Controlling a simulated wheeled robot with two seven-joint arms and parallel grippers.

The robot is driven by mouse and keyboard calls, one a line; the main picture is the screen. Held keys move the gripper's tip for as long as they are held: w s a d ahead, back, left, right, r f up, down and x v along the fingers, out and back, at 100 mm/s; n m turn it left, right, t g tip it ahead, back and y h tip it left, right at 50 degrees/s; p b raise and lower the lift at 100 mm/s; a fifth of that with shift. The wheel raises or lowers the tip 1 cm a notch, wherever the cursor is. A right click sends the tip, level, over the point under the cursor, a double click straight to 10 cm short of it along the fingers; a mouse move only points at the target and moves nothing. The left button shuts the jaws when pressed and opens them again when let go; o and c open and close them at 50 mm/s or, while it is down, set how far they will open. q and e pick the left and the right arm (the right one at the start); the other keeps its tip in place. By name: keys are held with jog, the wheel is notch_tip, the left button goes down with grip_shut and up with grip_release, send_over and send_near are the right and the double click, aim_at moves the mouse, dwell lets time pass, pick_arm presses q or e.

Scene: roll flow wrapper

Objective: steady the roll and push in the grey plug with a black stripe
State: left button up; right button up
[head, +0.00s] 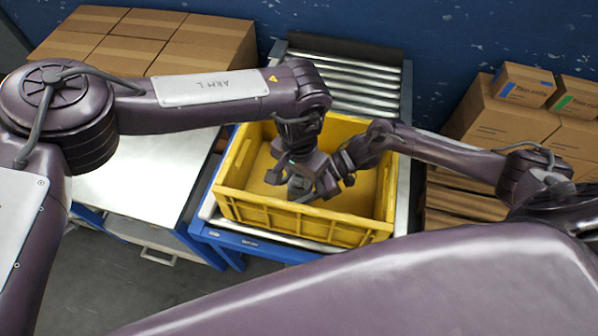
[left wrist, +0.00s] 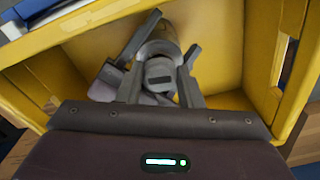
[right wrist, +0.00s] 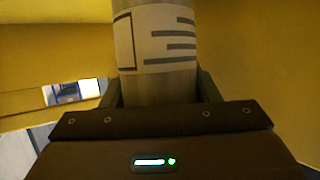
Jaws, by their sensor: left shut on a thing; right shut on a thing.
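The roll (right wrist: 158,88) is a grey cylinder with a pale, black-lined label in the right wrist view. Its end also shows in the left wrist view (left wrist: 160,47). My right gripper (right wrist: 155,90) is shut on the roll inside the yellow crate. The grey plug with a black stripe (left wrist: 159,72) is between the fingers of my left gripper (left wrist: 161,88), which is shut on it. The plug is in line with the roll's end; I cannot tell how deep it sits. In the head view my wrists mostly hide the roll and plug.
The yellow crate (head: 290,219) stands on a roller conveyor (head: 358,78), its walls close around both grippers. A metal-topped table (head: 150,185) is at left; cardboard boxes (head: 500,125) are stacked at right.

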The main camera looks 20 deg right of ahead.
pick_arm(q)
jog(key=shift+f, duration=1)
dwell(0.6)
dwell(0.5)
jog(key=o, duration=1)
jog(key=shift+s, duration=0.2)
jog(key=shift+s+d, duration=0.2)
pick_arm(e)
jog(key=shift+w+a+r, duration=0.1)
pick_arm(q)
jog(key=r, duration=0.8)
jog(key=w+r, duration=0.1)
jog(key=r, duration=0.3)
jog(key=shift+a+r, duration=0.1)
jog(key=shift+a, duration=0.15)
pick_arm(e)
jog(key=o, duration=1.3)
